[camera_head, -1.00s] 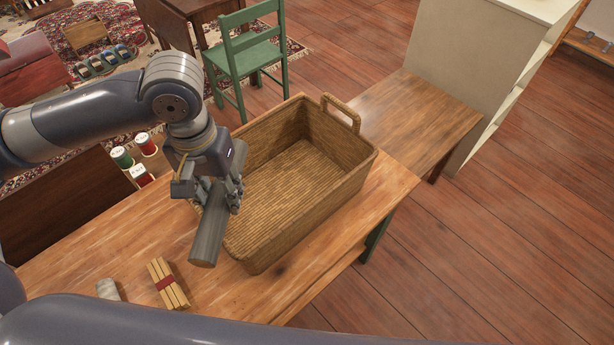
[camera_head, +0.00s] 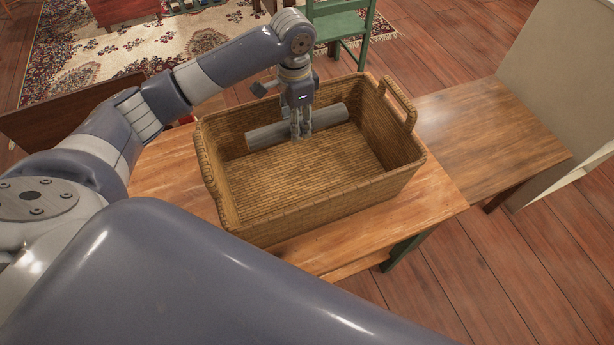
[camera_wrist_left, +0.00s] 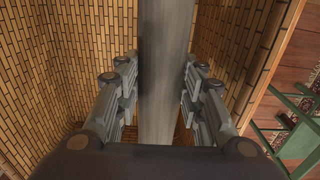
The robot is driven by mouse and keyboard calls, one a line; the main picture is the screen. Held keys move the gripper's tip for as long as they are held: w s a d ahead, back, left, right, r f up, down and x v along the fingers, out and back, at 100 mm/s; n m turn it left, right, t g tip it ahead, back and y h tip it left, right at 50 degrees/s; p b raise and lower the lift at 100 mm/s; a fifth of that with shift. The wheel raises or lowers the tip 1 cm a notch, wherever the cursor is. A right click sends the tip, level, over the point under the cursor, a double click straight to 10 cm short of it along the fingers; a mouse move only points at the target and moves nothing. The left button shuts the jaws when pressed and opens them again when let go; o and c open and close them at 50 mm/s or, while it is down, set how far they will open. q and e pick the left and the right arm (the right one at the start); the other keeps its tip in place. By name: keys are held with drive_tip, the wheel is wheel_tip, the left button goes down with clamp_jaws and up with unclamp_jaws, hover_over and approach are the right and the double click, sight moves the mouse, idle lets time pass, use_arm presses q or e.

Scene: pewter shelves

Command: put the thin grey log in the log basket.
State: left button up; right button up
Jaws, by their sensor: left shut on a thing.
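The grey log (camera_head: 268,135) is a plain cylinder lying roughly level, along the far long wall of the basket. My left gripper (camera_head: 300,135) points down and is shut on the log near its middle. In the left wrist view the log (camera_wrist_left: 165,60) runs between the two fingers (camera_wrist_left: 160,95), with woven wall on both sides. The wicker log basket (camera_head: 310,210) stands on the wooden table and looks otherwise empty. The log appears to be inside its outline; I cannot tell whether it touches the basket floor. My right gripper is out of view.
The wooden table (camera_head: 440,200) shows bare at the basket's right end. A lower wooden surface (camera_head: 490,135) adjoins it, beside a pale shelf unit (camera_head: 570,90). A green chair (camera_head: 340,25) stands behind the basket. My own arm covers the lower left.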

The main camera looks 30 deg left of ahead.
sight(298, 156)
use_arm(q)
drive_tip(key=shift+f, duration=5.15)
drive_tip(key=o, duration=1.2)
drive_tip(key=shift+f, duration=0.1)
drive_tip(key=shift+o, duration=0.2)
wheel_tip(298, 156, up, 12)
drive_tip(key=shift+r, duration=0.2)
